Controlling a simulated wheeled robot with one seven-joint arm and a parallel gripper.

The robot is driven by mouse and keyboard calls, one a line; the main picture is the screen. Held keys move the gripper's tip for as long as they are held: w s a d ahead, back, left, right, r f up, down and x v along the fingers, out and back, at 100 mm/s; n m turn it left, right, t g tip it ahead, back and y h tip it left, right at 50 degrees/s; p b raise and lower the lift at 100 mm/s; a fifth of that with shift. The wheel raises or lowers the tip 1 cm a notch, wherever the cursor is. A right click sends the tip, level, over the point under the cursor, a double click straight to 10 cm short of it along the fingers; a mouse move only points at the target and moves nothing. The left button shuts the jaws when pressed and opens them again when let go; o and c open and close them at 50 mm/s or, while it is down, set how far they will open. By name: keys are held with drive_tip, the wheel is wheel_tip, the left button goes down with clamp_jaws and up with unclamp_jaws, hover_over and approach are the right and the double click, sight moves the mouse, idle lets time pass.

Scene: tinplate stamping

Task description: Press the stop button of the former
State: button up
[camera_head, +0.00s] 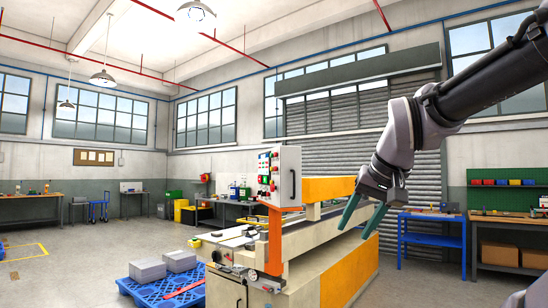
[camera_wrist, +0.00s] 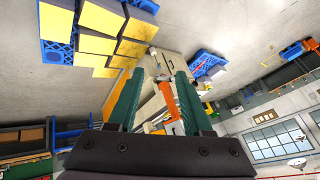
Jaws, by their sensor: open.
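The former (camera_head: 330,255) is a long cream and orange machine in the middle of the head view. Its upright control box (camera_head: 286,172) stands on an orange post at the near left end. The box's button face (camera_head: 268,174) is turned left and carries several small red, green and other coloured buttons; which one is the stop button is too small to tell. My gripper (camera_head: 359,220) is open and empty, right of the control box and apart from it, fingers pointing down. In the wrist view my gripper (camera_wrist: 160,75) has the former's orange post (camera_wrist: 168,100) between its teal fingers.
A blue pallet (camera_head: 150,289) with grey stacks lies left of the former. Blue and green-backed workbenches (camera_head: 430,236) stand at the right. In the wrist view, yellow-topped stacks (camera_wrist: 100,20) on blue pallets lie at the upper left. Floor at the far left is mostly clear.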

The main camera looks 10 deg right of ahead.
drive_tip(key=shift+a, duration=0.1)
clamp_jaws()
idle(1.7)
